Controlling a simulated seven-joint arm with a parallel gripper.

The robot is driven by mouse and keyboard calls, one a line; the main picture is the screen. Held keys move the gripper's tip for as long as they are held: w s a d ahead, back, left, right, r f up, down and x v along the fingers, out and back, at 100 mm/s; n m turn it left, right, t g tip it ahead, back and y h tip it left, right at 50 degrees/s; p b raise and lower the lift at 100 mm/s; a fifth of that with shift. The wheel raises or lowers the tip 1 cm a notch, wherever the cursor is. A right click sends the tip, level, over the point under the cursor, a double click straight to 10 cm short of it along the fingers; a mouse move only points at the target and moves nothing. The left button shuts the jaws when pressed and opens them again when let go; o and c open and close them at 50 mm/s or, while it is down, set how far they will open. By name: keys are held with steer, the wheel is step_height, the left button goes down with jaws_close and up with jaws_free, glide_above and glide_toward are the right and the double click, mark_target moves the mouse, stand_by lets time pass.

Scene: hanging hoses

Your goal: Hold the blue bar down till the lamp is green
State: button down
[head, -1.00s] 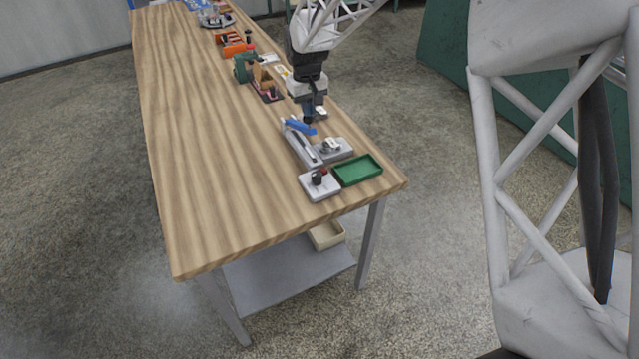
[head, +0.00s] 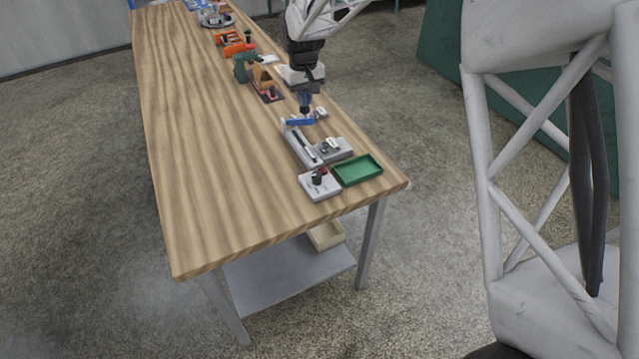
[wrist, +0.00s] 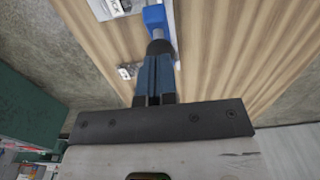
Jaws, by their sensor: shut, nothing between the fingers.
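The blue bar (head: 299,121) sits at the far end of a grey slotted fixture (head: 304,148) near the table's right edge. My gripper (head: 305,110) is shut and empty, pointing down at the bar. In the wrist view the bar's blue end (wrist: 155,17) shows just beyond my dark fingertips (wrist: 160,48). The fingertips are at or very near the bar; I cannot tell whether they touch. I cannot make out a lamp or its colour.
A green tray (head: 370,168) and a grey block with a dark and red knob (head: 320,184) stand nearer the table's corner. An orange fixture (head: 235,47) and other devices stand farther back. The left of the wooden table (head: 190,150) is clear.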

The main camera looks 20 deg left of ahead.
steer(key=shift+w+a+r, duration=0.65)
steer(key=shift+w+r, duration=0.05)
steer(key=shift+r, duration=0.15)
steer(key=shift+w+a+r, duration=0.75)
steer(key=shift+w+a, duration=0.05)
steer(key=shift+w+a+r, duration=0.6)
steer(key=shift+w+a, duration=0.25)
steer(key=shift+a, duration=0.05)
steer(key=shift+r, duration=0.1)
step_height(320, 180, up, 7)
stand_by(0.9)
